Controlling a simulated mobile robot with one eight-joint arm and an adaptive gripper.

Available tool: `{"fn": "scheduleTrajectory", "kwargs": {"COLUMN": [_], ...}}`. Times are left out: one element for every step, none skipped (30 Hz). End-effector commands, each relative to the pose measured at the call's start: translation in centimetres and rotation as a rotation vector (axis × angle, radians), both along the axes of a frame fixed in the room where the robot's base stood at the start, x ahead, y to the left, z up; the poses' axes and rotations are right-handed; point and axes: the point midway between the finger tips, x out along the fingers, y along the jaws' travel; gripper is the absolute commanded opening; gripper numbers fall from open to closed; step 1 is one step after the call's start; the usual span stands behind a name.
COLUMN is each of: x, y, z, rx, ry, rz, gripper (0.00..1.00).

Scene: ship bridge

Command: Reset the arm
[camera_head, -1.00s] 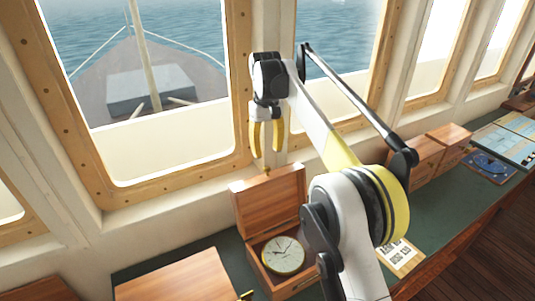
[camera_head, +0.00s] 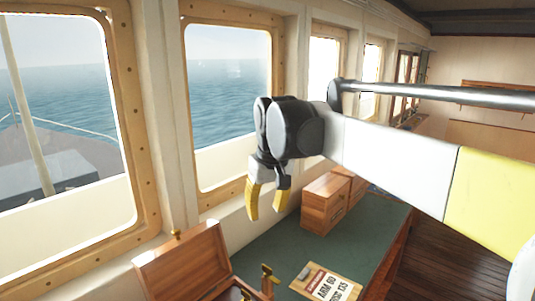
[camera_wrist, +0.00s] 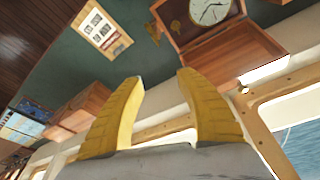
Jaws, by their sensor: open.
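My gripper (camera_head: 267,200) hangs from the end of my arm, in front of the window wall and above the green counter. Its two yellow fingers are apart with nothing between them. They also show in the wrist view (camera_wrist: 160,85), spread and empty.
The green counter (camera_head: 262,250) holds an open wooden box (camera_head: 190,262), closed wooden boxes (camera_head: 325,205), a printed card (camera_head: 325,284) and a small brass item (camera_head: 268,278). A round clock (camera_wrist: 210,10) sits in the open box in the wrist view. Framed windows line the left.

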Motion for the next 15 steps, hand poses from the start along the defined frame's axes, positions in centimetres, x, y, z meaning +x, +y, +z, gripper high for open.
{"fn": "scheduleTrajectory", "kwargs": {"x": [-1.9,-3.0,-4.4,-5.5,-6.7,-8.2,-9.5,-10.7,-12.3,-13.5,-14.7,-16.2,-17.3,-18.3,-19.5], "y": [-2.5,-3.8,-5.4,-6.6,-7.8,-9.2,-10.3,-11.3,-12.5,-13.5,-14.3,-15.3,-16.0,-16.6,-17.3], "z": [-1.6,-2.1,-2.9,-3.6,-4.4,-5.6,-6.5,-7.6,-9.0,-10.2,-11.4,-13.1,-14.3,-15.5,-17.0], "rx": [0.012,0.018,0.027,0.034,0.04,0.048,0.055,0.061,0.069,0.074,0.079,0.085,0.09,0.094,0.099], "ry": [-0.025,-0.04,-0.061,-0.077,-0.093,-0.115,-0.13,-0.147,-0.169,-0.185,-0.201,-0.222,-0.238,-0.252,-0.27], "rz": [-0.039,-0.061,-0.09,-0.112,-0.134,-0.163,-0.185,-0.206,-0.235,-0.257,-0.278,-0.304,-0.322,-0.341,-0.362], "gripper": [0.43,0.43,0.43,0.43,0.43,0.43,0.43,0.43,0.43,0.43,0.43,0.43,0.43,0.43,0.43]}}
